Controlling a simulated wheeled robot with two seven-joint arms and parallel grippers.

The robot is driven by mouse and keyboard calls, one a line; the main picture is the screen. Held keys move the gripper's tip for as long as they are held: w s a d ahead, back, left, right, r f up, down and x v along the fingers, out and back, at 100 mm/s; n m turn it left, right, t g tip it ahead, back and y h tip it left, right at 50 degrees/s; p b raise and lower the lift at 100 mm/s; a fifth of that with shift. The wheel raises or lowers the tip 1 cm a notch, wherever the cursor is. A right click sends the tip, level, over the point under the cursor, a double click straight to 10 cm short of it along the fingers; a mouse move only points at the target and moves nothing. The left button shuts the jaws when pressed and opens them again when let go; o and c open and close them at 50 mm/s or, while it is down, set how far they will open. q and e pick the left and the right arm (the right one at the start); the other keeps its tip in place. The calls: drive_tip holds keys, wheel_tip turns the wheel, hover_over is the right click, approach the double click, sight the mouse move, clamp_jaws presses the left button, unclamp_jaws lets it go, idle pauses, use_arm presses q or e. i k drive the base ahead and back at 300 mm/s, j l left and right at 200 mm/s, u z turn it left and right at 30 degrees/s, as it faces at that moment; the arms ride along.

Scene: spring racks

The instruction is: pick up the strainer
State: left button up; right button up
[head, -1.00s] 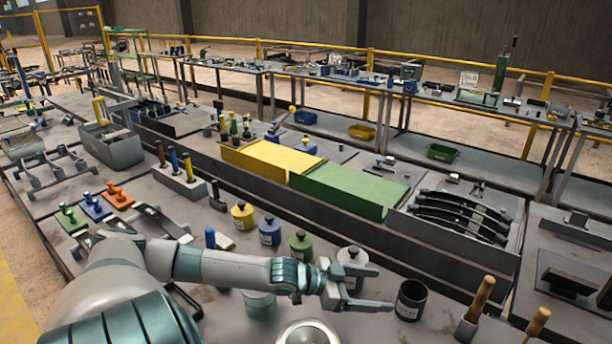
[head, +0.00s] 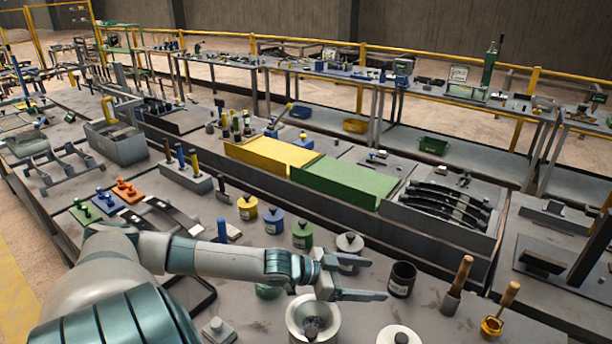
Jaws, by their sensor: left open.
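A round metal bowl or funnel (head: 294,325) with a wide pale rim and a dark centre stands at the bottom middle of the head view. It may be the strainer, but I cannot tell for sure. My left gripper (head: 377,279) is open and empty, fingers pointing right. In the picture it lies above and to the right of this bowl. Its fingers show between a white lidded pot (head: 350,243) and the bowl, just left of a black cup (head: 403,279). The height of the fingers above the bench is unclear. My right gripper is out of view.
Yellow (head: 247,208), blue (head: 274,221) and green (head: 302,235) lidded pots stand in a row behind my left arm. Wooden-handled tools (head: 458,280) stand at right. Another pale round lid (head: 399,337) is cut off at the bottom. Some bench surface right of the bowl is bare.

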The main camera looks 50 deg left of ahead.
sight(313, 321)
drive_tip(key=k+l, duration=1.4)
